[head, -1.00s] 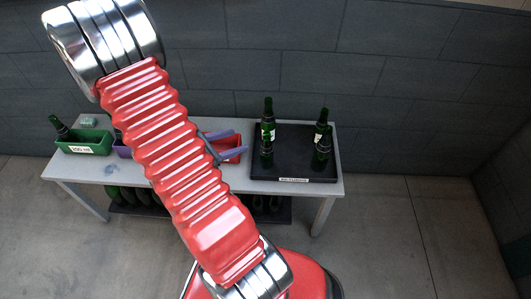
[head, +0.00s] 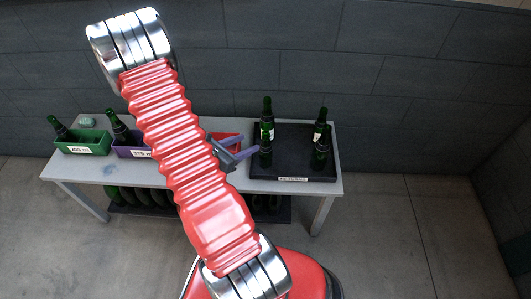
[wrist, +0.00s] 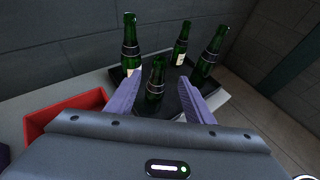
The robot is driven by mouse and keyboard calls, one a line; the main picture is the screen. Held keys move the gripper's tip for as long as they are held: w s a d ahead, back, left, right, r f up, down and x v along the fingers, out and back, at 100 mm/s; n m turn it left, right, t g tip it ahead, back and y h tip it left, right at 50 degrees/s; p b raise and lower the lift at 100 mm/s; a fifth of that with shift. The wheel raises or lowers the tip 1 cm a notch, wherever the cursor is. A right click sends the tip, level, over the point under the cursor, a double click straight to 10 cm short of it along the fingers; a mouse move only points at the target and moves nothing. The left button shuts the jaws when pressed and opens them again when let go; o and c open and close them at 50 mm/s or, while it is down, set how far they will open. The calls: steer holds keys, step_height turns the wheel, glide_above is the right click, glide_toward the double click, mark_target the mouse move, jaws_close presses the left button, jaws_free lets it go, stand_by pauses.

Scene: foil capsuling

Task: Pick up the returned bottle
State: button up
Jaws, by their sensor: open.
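Several dark green bottles stand upright on a black tray (head: 293,172) at the bench's right end. I cannot tell by marking which is the returned one. The front-left bottle (head: 266,156) is close to my gripper (head: 246,153); in the wrist view this bottle (wrist: 155,82) shows between the two purple fingers, which are open and empty. A taller bottle with a pale label (head: 267,112) stands behind it, also in the wrist view (wrist: 131,48). Two more stand at the right, a back one (head: 320,128) and a front one (head: 321,153).
A red bin (head: 232,140) stands left of the tray, also in the wrist view (wrist: 65,110). A purple bin (head: 130,151) and a green bin (head: 83,143), each with a bottle, stand further left. More bottles lie on the shelf below. A grey wall rises behind.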

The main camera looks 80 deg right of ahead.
mark_target(263, 136)
steer(key=shift+x, duration=3.35)
steer(key=shift+x, duration=2.6)
steer(key=shift+c, duration=0.6)
jaws_close()
